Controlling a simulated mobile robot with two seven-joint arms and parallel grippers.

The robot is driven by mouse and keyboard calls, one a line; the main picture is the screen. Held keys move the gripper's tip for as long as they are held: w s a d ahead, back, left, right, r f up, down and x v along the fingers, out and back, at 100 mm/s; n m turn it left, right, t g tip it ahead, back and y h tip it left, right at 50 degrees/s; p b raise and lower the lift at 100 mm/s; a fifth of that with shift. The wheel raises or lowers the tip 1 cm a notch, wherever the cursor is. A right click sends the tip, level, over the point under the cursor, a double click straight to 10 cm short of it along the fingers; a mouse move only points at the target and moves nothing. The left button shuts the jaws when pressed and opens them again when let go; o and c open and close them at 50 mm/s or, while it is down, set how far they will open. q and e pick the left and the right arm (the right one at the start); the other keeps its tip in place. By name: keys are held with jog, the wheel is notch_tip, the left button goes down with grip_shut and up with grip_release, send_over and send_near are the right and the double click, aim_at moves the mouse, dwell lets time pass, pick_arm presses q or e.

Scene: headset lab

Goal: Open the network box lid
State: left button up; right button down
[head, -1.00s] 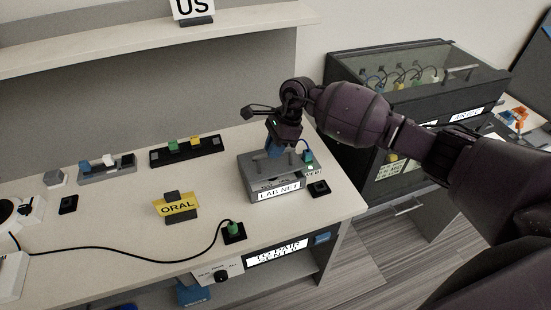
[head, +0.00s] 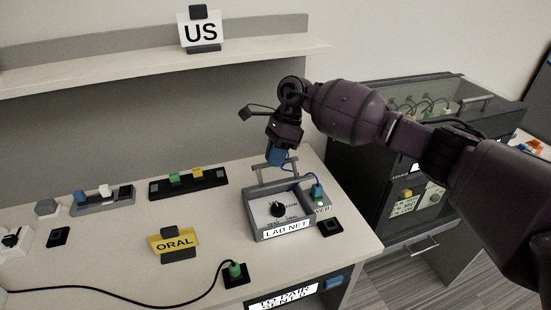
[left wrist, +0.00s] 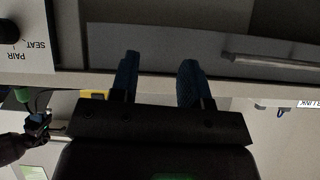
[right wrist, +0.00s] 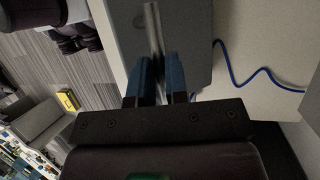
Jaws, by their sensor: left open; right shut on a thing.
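The network box, labelled LAB NET (head: 287,229), stands at the right end of the bench in the head view. Its lid is raised at the back, showing a pale panel with a black knob (head: 277,209). My right gripper (head: 275,157) is above the box's back edge, shut on the lid's bar handle (right wrist: 152,28). The grey lid (right wrist: 188,38) lies beyond its fingers (right wrist: 160,78) in the right wrist view.
A yellow ORAL sign (head: 173,243) stands to the left, with a green plug (head: 235,270) and black cable in front. A dark glass-topped cabinet (head: 425,110) stands at the right.

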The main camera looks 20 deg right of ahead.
jog(key=shift+f, duration=0.35)
jog(key=c, duration=1.4)
grip_release()
jog(key=shift+c, duration=0.2)
jog(key=o, duration=0.3)
jog(key=shift+w, duration=0.2)
jog(key=shift+s+r, duration=0.15)
jog(key=v, duration=1)
jog(key=shift+r+b, duration=0.3)
jog(key=shift+r, duration=0.05)
jog(key=shift+f, duration=0.1)
